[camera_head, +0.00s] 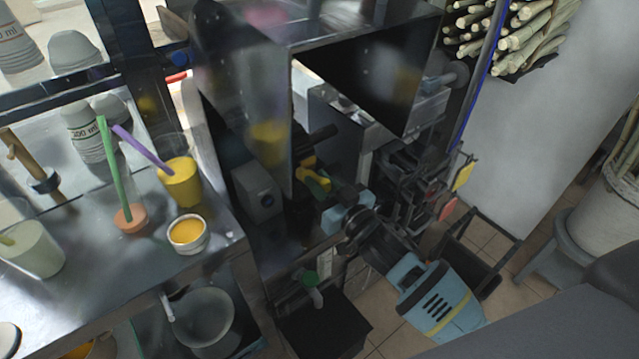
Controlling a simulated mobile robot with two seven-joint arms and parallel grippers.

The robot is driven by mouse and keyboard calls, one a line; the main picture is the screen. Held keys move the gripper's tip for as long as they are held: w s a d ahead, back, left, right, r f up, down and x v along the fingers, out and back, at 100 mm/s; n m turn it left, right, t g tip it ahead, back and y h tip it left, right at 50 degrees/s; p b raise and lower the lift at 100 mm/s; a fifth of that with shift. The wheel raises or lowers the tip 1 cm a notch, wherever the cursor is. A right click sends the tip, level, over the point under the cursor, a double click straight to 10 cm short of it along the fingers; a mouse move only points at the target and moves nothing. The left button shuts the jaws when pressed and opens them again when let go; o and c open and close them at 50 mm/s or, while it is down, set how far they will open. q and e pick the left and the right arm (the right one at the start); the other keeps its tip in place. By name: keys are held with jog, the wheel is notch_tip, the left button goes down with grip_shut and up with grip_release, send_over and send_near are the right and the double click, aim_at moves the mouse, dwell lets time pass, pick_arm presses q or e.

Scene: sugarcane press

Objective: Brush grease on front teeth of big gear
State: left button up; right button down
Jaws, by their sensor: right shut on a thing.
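My right gripper (340,210) reaches in from the lower right to the dark opening at the front of the steel press (245,95). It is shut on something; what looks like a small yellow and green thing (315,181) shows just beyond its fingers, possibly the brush. Its bristles cannot be made out. The big gear cannot be picked out in the dark machinery, so I cannot tell whether the held thing touches its teeth. A small round tin (188,236) with orange-yellow content stands on the steel counter; I cannot tell if it is grease. My left gripper is not in view.
The steel counter (95,285) at left carries a glass of yellow juice (181,184), a greenish cup (30,248) and other cups. A black bin (325,328) stands below the press. Sugarcane stalks (520,35) are at upper right. A grey stool (565,245) stands at right.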

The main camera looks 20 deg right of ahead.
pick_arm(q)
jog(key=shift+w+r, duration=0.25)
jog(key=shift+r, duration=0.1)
pick_arm(e)
jog(key=shift+w+d, duration=0.2)
jog(key=shift+d, duration=0.45)
jog(key=shift+w+d, duration=0.2)
jog(key=shift+d, duration=0.4)
pick_arm(q)
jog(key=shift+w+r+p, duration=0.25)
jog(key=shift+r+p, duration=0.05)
jog(key=shift+p, duration=0.05)
pick_arm(e)
jog(key=shift+w+d, duration=0.3)
jog(key=shift+d, duration=0.4)
jog(key=shift+w+d, duration=0.25)
jog(key=shift+d, duration=0.45)
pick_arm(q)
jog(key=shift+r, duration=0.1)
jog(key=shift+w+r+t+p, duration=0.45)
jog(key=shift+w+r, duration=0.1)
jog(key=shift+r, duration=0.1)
pick_arm(e)
jog(key=shift+s+a, duration=0.25)
jog(key=shift+a, duration=0.5)
jog(key=shift+s+a, duration=0.25)
jog(key=shift+a, duration=0.5)
jog(key=shift+a, duration=0.1)
